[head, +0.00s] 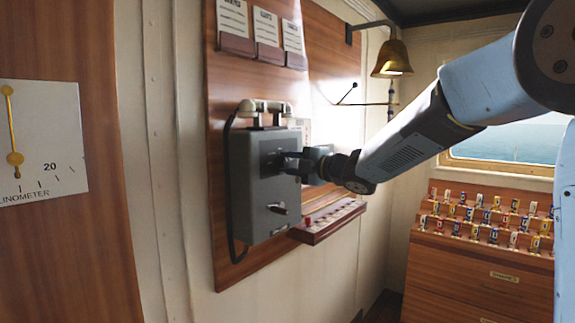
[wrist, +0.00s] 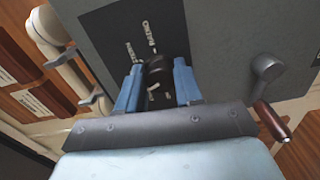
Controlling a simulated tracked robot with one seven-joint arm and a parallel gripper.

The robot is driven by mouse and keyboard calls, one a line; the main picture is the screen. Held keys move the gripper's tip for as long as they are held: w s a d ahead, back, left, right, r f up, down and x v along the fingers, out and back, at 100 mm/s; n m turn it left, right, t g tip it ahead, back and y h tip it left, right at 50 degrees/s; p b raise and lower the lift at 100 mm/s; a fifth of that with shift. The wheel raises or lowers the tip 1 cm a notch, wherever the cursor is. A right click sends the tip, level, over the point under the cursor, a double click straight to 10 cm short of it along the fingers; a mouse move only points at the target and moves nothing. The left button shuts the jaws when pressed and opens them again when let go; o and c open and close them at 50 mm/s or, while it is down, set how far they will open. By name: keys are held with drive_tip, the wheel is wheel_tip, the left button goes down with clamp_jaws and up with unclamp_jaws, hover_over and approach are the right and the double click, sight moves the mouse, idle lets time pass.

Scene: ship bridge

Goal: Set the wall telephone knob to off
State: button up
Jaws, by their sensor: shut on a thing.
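The wall telephone is a grey box (head: 258,205) on a wooden wall panel, with a pale handset (head: 262,106) on top and a crank (head: 280,209) low on its front. In the wrist view a black plate (wrist: 120,45) on the box carries the dark round knob (wrist: 158,68), with small white labels around it. My gripper (head: 283,160) reaches the box from the right. In the wrist view its two blue fingers (wrist: 158,85) are closed on the knob, one on each side.
The crank with its reddish handle (wrist: 272,120) is right of the fingers in the wrist view. A small ledge with a red button (head: 330,218) is below right of the box. A brass bell (head: 392,58) hangs above my arm. A flag rack (head: 490,215) stands at right.

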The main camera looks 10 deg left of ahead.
drive_tip(key=n, duration=0.7)
drive_tip(key=shift+d+f, duration=0.15)
drive_tip(key=shift+f, duration=0.1)
drive_tip(key=n, duration=0.6)
drive_tip(key=shift+n, duration=0.3)
drive_tip(key=shift+r, duration=0.1)
drive_tip(key=o, duration=0.7)
drive_tip(key=shift+w, duration=0.1)
drive_tip(key=o, duration=0.3)
drive_tip(key=shift+r, duration=0.1)
drive_tip(key=shift+o, duration=0.2)
drive_tip(key=v, duration=1.3)
drive_tip(key=shift+s+d, duration=0.25)
